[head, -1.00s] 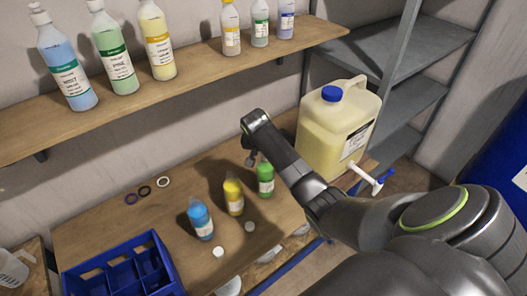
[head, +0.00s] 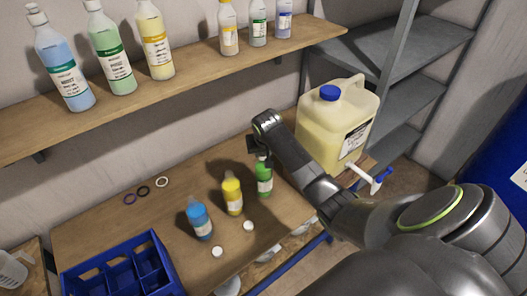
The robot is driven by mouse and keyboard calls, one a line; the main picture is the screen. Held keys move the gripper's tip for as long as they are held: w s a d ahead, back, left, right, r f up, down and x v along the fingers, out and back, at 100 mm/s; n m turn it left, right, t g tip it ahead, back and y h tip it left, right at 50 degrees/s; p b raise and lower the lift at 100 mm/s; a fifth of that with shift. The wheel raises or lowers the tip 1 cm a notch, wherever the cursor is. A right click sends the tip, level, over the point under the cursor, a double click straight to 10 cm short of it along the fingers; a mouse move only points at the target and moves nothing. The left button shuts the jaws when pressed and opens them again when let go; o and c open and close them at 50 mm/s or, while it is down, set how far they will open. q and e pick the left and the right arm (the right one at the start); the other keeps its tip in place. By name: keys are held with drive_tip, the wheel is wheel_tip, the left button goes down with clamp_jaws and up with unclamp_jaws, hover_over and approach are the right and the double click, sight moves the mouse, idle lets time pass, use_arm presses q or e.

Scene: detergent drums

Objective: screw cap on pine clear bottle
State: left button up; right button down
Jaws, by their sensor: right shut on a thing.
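The small green bottle (head: 264,184) stands upright on the wooden bench, right of a yellow bottle (head: 232,196) and a blue bottle (head: 200,220). I take the green one as the pine bottle; its label is too small to read. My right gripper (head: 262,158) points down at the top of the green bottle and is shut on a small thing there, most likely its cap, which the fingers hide. Two loose white caps, one nearer (head: 217,251) and one farther (head: 248,226), lie in front of the bottles. My left gripper is not in view.
A blue divided crate (head: 115,268) stands at the front left. Several rings (head: 143,190) lie behind it. A shelf (head: 190,82) with several bottles runs above the bench.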

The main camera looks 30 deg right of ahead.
drive_tip(key=shift+f, duration=0.1)
idle(0.4)
drive_tip(key=shift+a+m+h, duration=0.15)
drive_tip(key=shift+m+h, duration=0.15)
drive_tip(key=shift+m, duration=0.4)
drive_tip(key=c, duration=1)
unclamp_jaws()
drive_tip(key=shift+w, duration=0.1)
drive_tip(key=shift+o, duration=0.4)
drive_tip(key=o, duration=0.3)
drive_tip(key=shift+r, duration=4)
drive_tip(key=shift+g, duration=0.3)
